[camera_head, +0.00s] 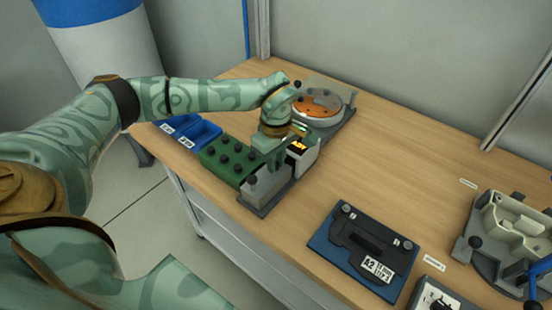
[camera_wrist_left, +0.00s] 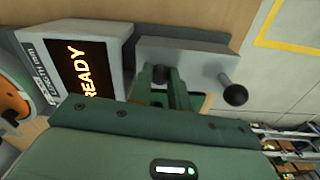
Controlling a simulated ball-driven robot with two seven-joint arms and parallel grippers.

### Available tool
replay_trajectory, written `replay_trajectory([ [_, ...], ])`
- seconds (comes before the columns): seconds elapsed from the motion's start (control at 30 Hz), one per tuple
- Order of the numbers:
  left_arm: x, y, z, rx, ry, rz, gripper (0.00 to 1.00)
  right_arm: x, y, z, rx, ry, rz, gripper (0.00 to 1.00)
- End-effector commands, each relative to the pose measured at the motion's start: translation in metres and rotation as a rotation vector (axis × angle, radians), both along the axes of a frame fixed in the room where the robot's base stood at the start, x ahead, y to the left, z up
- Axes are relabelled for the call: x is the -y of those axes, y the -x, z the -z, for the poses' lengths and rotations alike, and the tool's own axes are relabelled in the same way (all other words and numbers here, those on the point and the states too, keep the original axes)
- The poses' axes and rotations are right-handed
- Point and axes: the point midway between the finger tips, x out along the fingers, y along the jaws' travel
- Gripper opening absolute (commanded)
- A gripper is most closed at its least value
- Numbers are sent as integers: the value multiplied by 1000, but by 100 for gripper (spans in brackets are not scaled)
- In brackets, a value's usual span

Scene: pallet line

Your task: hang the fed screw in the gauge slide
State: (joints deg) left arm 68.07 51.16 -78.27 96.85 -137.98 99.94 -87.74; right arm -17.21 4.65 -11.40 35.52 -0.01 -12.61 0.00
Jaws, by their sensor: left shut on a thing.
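A black knob (camera_wrist_left: 235,95) sticks out of that block. I cannot tell for sure which part is the gauge slide. My right gripper is out of view.
A green block with several black knobs (camera_head: 208,154) stands left of the feeder, near blue bins (camera_head: 203,134). The feeder's round bowl (camera_head: 320,107) is behind. A black A2 plate on a blue base (camera_head: 324,247) and a grey fixture (camera_head: 505,230) stand right. Table between is clear.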

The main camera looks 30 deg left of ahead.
Motion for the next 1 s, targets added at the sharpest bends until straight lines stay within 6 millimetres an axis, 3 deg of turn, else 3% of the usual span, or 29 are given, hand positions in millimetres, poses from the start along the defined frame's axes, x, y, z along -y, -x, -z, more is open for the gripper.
replay_trajectory([
  [0.07, 0, 0, 3, -1, 0, 0, 0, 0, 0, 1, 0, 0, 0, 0],
  [0.1, 0, 0, 3, 0, 0, 0, 26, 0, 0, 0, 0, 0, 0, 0],
  [0.17, 0, 0, 2, 0, 0, 0, 40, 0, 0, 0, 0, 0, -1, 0],
  [0.53, 0, 0, -6, 3, 1, 1, 40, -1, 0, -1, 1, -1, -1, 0],
  [1.0, 0, -1, -108, 5, 0, 1, 40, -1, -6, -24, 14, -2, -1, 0],
])
